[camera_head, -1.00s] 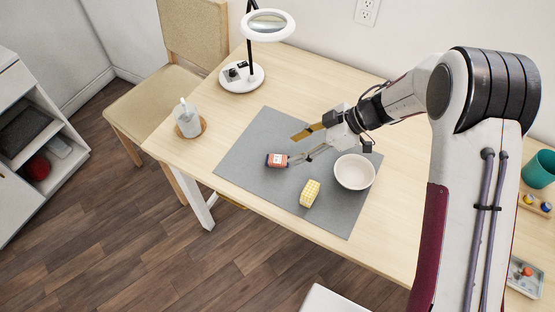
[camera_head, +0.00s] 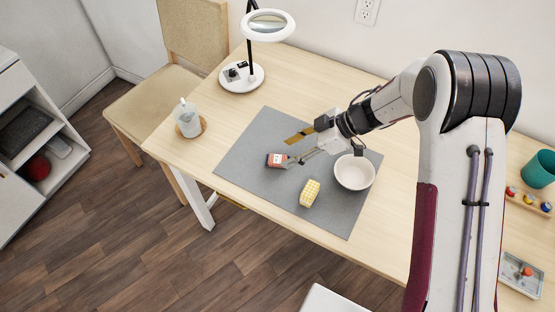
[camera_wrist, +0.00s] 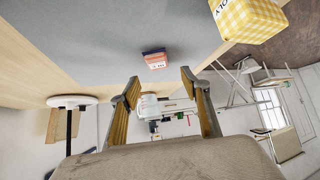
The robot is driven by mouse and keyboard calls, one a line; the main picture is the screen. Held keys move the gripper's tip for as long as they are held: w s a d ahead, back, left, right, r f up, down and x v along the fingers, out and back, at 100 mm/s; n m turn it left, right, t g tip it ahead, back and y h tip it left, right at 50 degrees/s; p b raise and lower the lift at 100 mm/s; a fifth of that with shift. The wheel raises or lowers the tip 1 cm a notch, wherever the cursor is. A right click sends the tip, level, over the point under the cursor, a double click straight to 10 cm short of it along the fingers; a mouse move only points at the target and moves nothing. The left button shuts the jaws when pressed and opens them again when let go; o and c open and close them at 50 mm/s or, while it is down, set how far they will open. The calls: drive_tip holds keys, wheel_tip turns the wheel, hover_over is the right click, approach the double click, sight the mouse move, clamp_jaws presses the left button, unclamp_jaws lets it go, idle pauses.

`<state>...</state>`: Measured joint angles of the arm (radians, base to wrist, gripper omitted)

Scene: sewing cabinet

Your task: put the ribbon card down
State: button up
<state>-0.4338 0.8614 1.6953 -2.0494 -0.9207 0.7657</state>
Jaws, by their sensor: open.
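The ribbon card, as far as I can tell, is the small red-orange item with a dark end (camera_head: 277,160). It rests on the grey mat (camera_head: 245,165), left of my gripper (camera_head: 289,151). In the wrist view the red item (camera_wrist: 154,60) lies beyond the two spread fingertips of my gripper (camera_wrist: 160,88), with a gap between. My gripper is open with nothing between its fingers. In the head view its lower fingertip looks close to the item; I cannot tell there whether they touch.
A yellow checked box (camera_head: 310,193) and a white bowl (camera_head: 354,173) stand on the mat. A magnifier lamp (camera_head: 241,77) and a glass on a coaster (camera_head: 189,122) stand to the left. A teal cup (camera_head: 540,169) is at far right. The mat's left part is clear.

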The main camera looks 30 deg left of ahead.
sight(277, 159)
drive_tip(key=shift+s+a+f, duration=0.15)
drive_tip(key=shift+a+f, duration=0.3)
drive_tip(key=shift+f, duration=0.4)
drive_tip(key=shift+x, duration=1.65)
drive_tip(key=shift+d+f, duration=0.1)
drive_tip(key=shift+f, duration=0.05)
drive_tip(key=c, duration=1)
drive_tip(key=shift+r, duration=5)
